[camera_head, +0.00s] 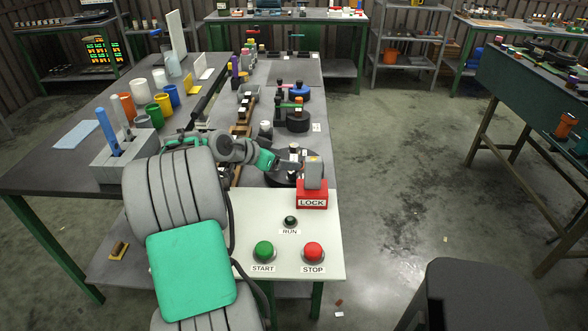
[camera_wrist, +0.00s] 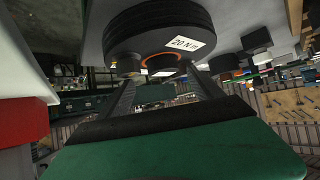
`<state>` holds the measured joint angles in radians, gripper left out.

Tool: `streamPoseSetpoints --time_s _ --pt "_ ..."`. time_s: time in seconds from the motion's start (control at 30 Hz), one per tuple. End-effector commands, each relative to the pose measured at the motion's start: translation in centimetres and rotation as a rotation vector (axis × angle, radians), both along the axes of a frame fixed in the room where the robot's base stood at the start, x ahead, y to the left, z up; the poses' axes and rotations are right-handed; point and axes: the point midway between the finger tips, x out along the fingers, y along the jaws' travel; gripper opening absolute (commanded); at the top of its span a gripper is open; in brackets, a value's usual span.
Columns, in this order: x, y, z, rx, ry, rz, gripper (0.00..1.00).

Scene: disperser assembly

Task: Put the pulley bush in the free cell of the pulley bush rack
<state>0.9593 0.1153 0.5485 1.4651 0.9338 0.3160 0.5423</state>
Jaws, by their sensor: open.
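My gripper (camera_head: 298,166) is low over the front end of the bench, beside the grey post on the red LOCK block. In the wrist view its two fingers (camera_wrist: 157,88) are spread apart, reaching toward a thick black disc (camera_wrist: 158,22) labelled "20 N m". An orange-brown ring shows at the disc's face, between the fingertips. The same black disc (camera_head: 280,178) lies partly behind the arm in the head view. I cannot tell for certain which part is the pulley bush. Brown wooden racks (camera_head: 241,130) run along the bench; their free cell cannot be made out.
The red LOCK block (camera_head: 312,198) stands right of the gripper. A panel (camera_head: 290,238) with START and STOP buttons is in front. More black discs with coloured tops (camera_head: 298,122) stand farther back. Coloured cups (camera_head: 153,115) and a grey holder (camera_head: 120,163) occupy the left table.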

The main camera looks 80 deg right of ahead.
Motion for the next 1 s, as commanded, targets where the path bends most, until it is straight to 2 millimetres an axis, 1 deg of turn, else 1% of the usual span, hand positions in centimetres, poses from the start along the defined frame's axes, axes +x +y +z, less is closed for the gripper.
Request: streamPoseSetpoints --time_s 0.1,0.2,0.3,0.47,0.57,1.0 --pt "-0.8 -1.9 -0.8 0.003 0.001 -0.002 0.75" --pt "-1.4 -3.1 -1.8 0.003 0.001 0.000 0.75" --pt "-1.7 -3.6 -2.2 0.002 0.000 0.002 0.75" --pt "-1.6 -3.6 -2.2 0.002 0.000 0.003 0.75" --pt "-1.6 -3.5 -2.2 0.002 0.000 0.004 0.69" --pt "-1.5 -3.5 -2.2 0.002 0.000 0.004 0.33"
